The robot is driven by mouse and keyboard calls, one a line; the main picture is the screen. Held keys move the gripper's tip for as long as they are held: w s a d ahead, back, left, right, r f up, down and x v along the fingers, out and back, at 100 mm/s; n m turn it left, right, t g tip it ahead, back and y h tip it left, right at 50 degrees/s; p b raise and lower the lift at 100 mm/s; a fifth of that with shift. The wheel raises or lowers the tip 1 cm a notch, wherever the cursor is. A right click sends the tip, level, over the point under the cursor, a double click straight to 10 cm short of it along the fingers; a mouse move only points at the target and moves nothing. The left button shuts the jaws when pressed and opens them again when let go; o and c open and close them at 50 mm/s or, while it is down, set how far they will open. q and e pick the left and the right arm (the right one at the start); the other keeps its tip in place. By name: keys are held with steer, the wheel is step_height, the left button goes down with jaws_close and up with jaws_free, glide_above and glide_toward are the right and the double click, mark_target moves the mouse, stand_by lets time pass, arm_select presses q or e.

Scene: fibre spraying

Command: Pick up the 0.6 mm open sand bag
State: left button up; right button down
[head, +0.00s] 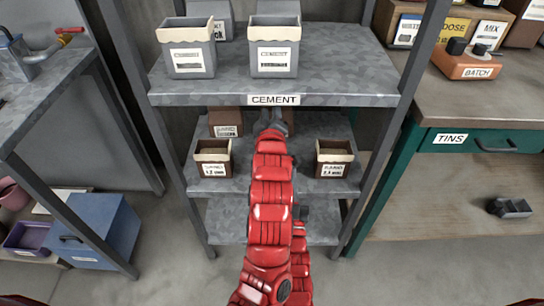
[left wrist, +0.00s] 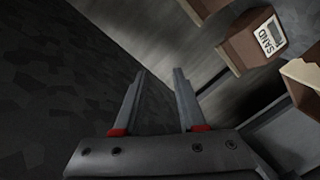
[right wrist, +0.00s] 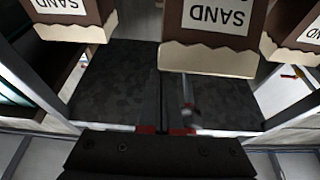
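The middle sand bag (right wrist: 215,30), brown with a ragged tan rim, shows upside down in the right wrist view. Its label reads SAND; the size line is out of frame. In the head view my red arm hides it. My left gripper (left wrist: 157,75) is open and empty, apart from a sand bag (left wrist: 253,42). Two other open sand bags stand left (head: 212,160) and right (head: 333,158) on the middle shelf; their sizes are hard to read.
The upper shelf (head: 340,75) above carries cement bags (head: 187,50) and a CEMENT tag on its edge. Another sand bag (head: 226,124) stands behind on the middle shelf. Metal posts bound the rack. A green-framed bench (head: 450,205) stands right, a blue box (head: 95,225) left.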

arm_select(q)
steer(key=s+f+n+g, duration=0.2)
steer(key=s+g, duration=0.1)
steer(key=s+f+n+g, duration=0.2)
steer(key=s+n+g, duration=0.1)
steer(key=s, duration=0.1)
steer(key=s+f+n+g, duration=0.3)
steer(key=shift+s+d, duration=0.15)
steer(key=shift+d, duration=0.1)
arm_select(e)
steer(key=shift+f, duration=0.3)
arm_select(q)
steer(key=shift+f, duration=0.1)
steer(key=x, duration=1.2)
steer(key=shift+d, duration=0.1)
jaws_close()
